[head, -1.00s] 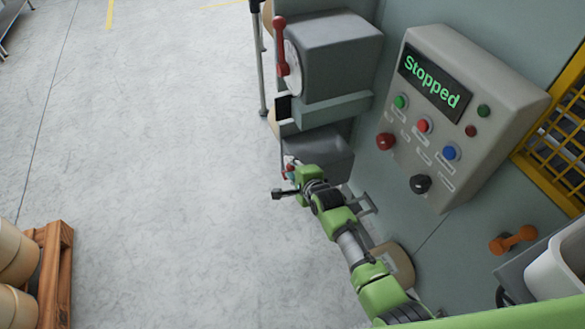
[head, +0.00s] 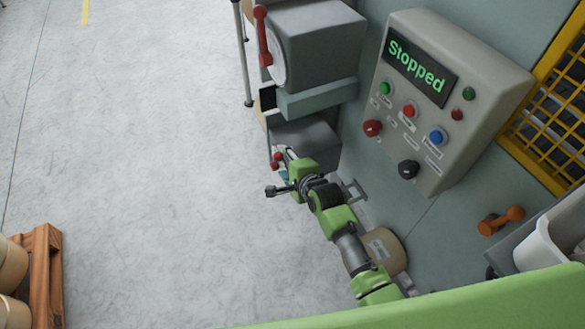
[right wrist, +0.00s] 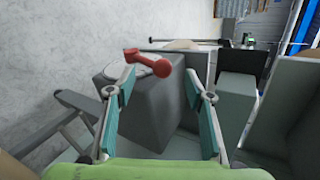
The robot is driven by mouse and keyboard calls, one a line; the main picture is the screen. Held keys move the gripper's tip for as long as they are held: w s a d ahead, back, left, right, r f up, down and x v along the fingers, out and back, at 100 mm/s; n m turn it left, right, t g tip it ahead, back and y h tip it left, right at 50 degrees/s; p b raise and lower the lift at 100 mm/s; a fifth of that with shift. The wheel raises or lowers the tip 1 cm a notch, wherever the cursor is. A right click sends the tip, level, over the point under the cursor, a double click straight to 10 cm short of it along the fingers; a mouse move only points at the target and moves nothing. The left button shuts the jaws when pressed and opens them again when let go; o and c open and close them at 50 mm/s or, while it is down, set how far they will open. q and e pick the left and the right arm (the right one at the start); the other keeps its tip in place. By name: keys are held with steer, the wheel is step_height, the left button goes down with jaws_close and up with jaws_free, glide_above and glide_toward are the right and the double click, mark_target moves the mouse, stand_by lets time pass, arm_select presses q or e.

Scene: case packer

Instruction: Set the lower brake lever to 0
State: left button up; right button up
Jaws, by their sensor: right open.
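The lower brake box (head: 308,138) is a dark grey block below the upper one. Its red lever (head: 276,160) shows at its left side, partly hidden by my right gripper (head: 279,176). In the right wrist view, the red lever (right wrist: 148,62) crosses the front of a pale dial (right wrist: 160,68) on the grey box. My right gripper (right wrist: 162,78) is open, its teal-padded fingers to either side of the box face. The lever shows between the fingertips, nearer the left one. Contact cannot be told. The dial's markings are unreadable. My left gripper is out of view.
The upper brake box (head: 315,42) with its own red lever (head: 263,35) stands directly above. A control panel (head: 450,100) reading "Stopped" is to the right. An orange handle (head: 500,221) is at the lower right. Open floor (head: 150,170) lies to the left.

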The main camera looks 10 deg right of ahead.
steer(key=v, duration=0.7)
steer(key=shift+w, duration=0.1)
